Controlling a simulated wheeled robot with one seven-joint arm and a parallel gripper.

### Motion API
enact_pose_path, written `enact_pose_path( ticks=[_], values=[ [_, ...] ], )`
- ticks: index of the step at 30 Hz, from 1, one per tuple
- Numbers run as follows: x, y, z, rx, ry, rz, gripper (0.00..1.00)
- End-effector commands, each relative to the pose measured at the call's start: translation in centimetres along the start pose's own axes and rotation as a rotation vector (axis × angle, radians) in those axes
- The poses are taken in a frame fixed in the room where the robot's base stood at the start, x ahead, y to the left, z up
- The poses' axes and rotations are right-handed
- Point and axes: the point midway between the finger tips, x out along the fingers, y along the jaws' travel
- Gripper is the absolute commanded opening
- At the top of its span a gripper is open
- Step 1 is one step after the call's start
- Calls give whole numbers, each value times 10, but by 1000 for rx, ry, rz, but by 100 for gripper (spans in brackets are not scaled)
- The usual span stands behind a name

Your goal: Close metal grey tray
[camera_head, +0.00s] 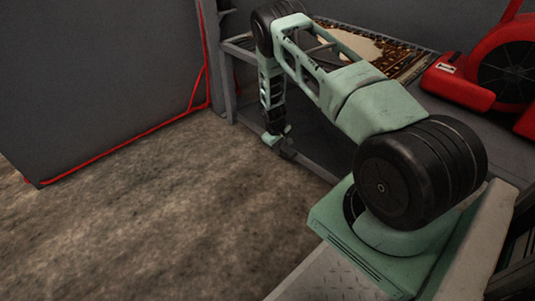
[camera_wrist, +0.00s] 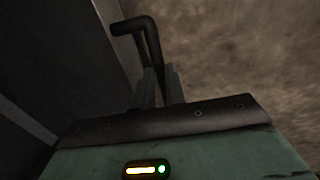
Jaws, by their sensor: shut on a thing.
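In the wrist view a black bent bar, like a handle (camera_wrist: 152,38), rises from between the fingers of my gripper (camera_wrist: 160,85), which is shut on it. A dark flat grey panel (camera_wrist: 50,60) stands close on the left in that view; I cannot tell whether it belongs to the metal grey tray. In the head view my gripper (camera_head: 277,143) is at the lower end of my arm, beside the grey metal bench (camera_head: 315,135). The tray cannot be clearly made out there, and my arm hides part of the bench.
A red blower (camera_head: 480,70) and a brown patterned rug (camera_head: 395,55) lie on the bench top. A large grey panel with a red edge (camera_head: 100,75) stands at the left. The rough brown floor (camera_head: 160,200) between is clear.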

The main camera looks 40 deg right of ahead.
Motion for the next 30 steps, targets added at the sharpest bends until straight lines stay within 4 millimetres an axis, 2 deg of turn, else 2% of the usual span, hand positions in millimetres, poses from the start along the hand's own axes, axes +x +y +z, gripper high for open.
enact_pose_path(
  ticks=[1, 6, 17, 18, 20, 30],
  values=[
    [1, 7, 1, 3, -2, -1, 0],
    [4, 19, 0, 1, -1, -1, 0],
    [4, 24, 0, 1, 0, 4, 0],
    [4, 24, 0, 1, 1, 5, 18],
    [4, 24, 0, 1, 1, 5, 34],
    [0, 21, 0, 0, 1, 1, 34]
  ],
)
